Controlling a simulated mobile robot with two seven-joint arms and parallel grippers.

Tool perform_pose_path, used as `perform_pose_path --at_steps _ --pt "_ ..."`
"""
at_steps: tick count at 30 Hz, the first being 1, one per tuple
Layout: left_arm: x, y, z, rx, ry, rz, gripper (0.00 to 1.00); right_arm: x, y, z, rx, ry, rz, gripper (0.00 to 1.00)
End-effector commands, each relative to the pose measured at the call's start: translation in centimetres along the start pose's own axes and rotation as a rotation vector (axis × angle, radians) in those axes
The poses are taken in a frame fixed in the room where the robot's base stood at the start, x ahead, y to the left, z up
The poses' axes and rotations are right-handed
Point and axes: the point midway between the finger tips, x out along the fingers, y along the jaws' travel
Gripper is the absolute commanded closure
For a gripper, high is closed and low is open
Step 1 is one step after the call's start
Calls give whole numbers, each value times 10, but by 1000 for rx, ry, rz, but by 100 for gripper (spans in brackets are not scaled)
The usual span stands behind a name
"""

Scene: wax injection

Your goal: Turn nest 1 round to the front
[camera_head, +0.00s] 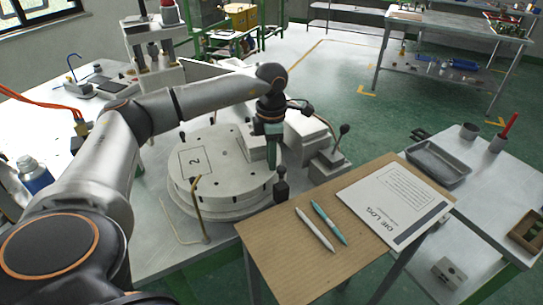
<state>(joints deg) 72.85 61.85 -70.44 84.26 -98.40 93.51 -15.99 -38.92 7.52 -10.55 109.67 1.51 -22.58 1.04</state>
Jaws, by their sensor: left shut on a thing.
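The round grey turntable (215,178) stands on the metal bench, with a plate marked 2 (195,161) on its left top. A pale metal block (257,146) sits on its right side, partly behind my gripper. I cannot read a number 1 anywhere on it. My left gripper (272,164) points down at the turntable's right edge, its greenish fingers shut on a part there that they mostly hide. A black-knobbed post (281,184) stands just in front of the fingers. A bent brass rod (201,208) rises at the turntable's front. My right gripper is out of view.
A machine block with a black ball lever (334,146) stands close right of the turntable. A brown board (285,262) in front holds two pens and a die log (394,204). A side table at right carries a grey tray (438,163).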

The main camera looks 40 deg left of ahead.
Motion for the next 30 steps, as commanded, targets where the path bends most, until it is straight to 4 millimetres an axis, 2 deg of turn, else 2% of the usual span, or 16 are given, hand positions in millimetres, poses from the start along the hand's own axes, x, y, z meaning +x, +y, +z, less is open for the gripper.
perform_pose_path --at_steps 12,20,21,28,30 --pt "-1 17 10 -139 -1 0 100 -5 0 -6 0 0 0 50" --pt "-1 18 10 -143 -2 0 100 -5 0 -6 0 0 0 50" --pt "-1 18 10 -143 -2 0 78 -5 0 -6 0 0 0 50" --pt "-1 17 10 -143 -1 0 52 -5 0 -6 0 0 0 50" --pt "0 17 10 -143 -1 0 50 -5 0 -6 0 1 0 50"
